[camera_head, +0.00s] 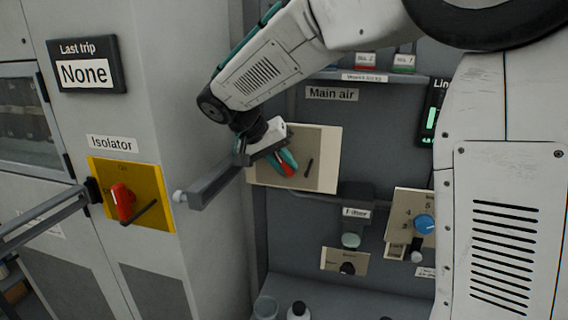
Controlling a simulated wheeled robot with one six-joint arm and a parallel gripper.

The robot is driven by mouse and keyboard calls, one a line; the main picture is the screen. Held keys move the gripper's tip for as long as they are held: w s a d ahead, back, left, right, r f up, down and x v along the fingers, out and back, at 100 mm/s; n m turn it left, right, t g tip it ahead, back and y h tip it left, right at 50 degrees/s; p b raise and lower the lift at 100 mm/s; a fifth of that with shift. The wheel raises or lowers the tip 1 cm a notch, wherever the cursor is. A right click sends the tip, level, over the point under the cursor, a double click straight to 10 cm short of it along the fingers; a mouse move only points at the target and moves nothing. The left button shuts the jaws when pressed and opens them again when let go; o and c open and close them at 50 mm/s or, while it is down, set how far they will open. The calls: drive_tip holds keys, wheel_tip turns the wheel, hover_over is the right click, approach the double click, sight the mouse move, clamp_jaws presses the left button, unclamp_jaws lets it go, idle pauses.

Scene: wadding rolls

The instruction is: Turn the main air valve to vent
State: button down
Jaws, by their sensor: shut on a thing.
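The main air valve plate (322,150) is a cream panel on the grey back wall, under the "Main air" label (332,94). A red valve handle (289,168) shows low on the plate's left half. My gripper (284,163) reaches down to it from the upper left and is shut on the handle. My teal fingertips lie along the handle, and my gripper body hides part of the plate and any markings there. A dark slanted bar (309,167) is on the plate to the right of the handle. I cannot read the handle's position.
A yellow isolator panel (152,213) with a red knob (123,201) is at left. A grey rail end (216,180) juts out near my gripper. Bottles (299,311) stand at the bottom.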

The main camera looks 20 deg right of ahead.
drive_tip(key=shift+h, duration=0.4)
drive_tip(key=shift+g, duration=0.3)
drive_tip(key=c, duration=1.4)
unclamp_jaws()
drive_tip(key=shift+o, duration=0.2)
